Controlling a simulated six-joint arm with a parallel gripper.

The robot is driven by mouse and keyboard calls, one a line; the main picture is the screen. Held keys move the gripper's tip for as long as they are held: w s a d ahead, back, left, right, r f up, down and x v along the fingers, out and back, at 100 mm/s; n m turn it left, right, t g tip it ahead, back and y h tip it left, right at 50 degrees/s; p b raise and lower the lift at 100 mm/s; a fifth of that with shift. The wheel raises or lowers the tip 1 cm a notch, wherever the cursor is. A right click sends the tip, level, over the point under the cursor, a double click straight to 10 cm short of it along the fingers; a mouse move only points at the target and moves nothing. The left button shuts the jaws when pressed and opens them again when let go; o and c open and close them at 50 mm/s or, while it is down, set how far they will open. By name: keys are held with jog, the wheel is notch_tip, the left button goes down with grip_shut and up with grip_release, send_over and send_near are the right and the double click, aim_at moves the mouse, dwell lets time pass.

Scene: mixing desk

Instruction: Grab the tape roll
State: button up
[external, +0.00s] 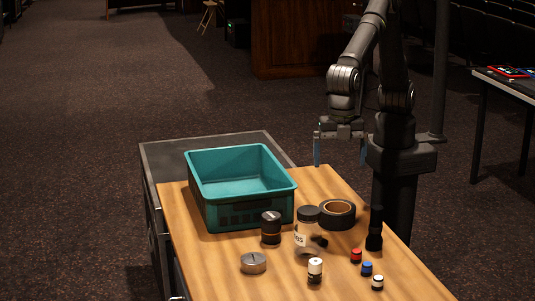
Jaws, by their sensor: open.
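A black tape roll (350,220) with a tan inner core lies flat on the wooden desk, toward its right side. A clear jar with a black lid (308,234) stands in front of it and to its left, hiding a little of its edge. My gripper (340,156) points down above the far right part of the desk, higher than the tape roll and farther back. Its two fingers are spread wide with nothing between them.
An empty teal bin (245,210) stands left of the tape roll. A black canister (271,228), a silver tin (253,263), a white-capped bottle (315,270) and small vials with red (356,255), blue (366,268) and white caps (377,282) stand in front. The desk's near left is clear.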

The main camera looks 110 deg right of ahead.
send_near(338, 207)
jog(key=f, duration=0.5)
jog(key=shift+w+a+f, duration=0.15)
jog(key=shift+w+a, duration=0.05)
jog(key=shift+a, duration=0.05)
jog(key=shift+s+d+f, duration=0.1)
jog(key=shift+d+f, duration=0.05)
jog(key=shift+f, duration=1.2)
jog(key=shift+s+d+f, duration=0.1)
jog(key=shift+d+f, duration=0.05)
jog(key=shift+f, duration=1.15)
jog(key=shift+c, duration=0.4)
jog(key=c, duration=0.8)
